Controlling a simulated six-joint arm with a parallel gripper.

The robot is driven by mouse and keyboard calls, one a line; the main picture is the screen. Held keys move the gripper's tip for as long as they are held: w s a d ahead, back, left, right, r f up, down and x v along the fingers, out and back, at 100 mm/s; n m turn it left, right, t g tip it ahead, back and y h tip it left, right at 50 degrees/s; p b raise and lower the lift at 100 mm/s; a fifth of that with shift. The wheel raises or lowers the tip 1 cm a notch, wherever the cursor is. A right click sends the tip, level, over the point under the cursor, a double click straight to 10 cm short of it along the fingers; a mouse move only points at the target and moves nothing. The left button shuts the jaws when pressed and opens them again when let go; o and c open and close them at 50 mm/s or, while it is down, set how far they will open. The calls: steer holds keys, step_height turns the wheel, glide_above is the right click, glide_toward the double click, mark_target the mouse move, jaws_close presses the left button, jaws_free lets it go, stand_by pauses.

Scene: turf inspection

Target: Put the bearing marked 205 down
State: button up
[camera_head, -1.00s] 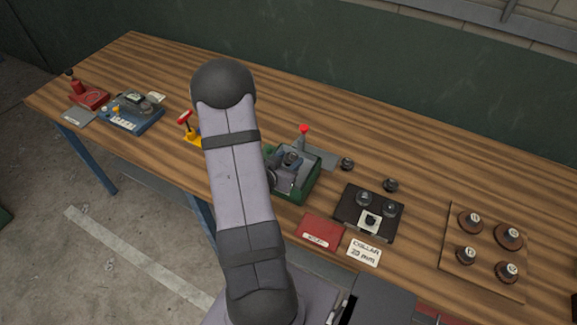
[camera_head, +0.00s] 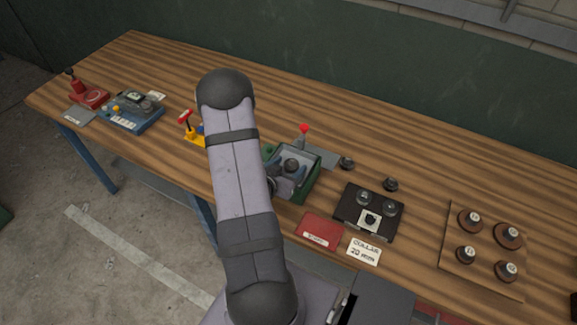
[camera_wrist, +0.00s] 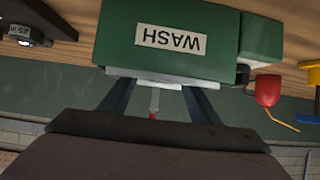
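My gripper (camera_wrist: 158,88) is at the green box marked WASH (camera_wrist: 185,35), which also shows in the head view (camera_head: 308,185). In the wrist view its two fingers stand apart, with their tips hidden behind the box. Whether they hold anything cannot be seen. In the head view a dark round shape (camera_head: 291,166) is inside the green box; I cannot tell if it is a bearing or part of my gripper. No mark 205 can be read on any bearing.
A lever with a red knob (camera_head: 304,129) stands behind the box. To its right are a black tray (camera_head: 348,226) with round parts, two loose dark parts, a red pad (camera_head: 320,228), a COLLAR 20 mm card (camera_head: 364,251) and a wooden board (camera_head: 448,238) with several labelled parts.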

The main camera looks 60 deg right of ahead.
steer(key=shift+r, duration=0.15)
steer(key=v, duration=0.6)
steer(key=shift+a+r, duration=0.15)
steer(key=shift+a, duration=0.1)
steer(key=p+v, duration=0.5)
steer(key=p, duration=0.2)
steer(key=shift+a+r, duration=0.1)
steer(key=shift+a, duration=0.1)
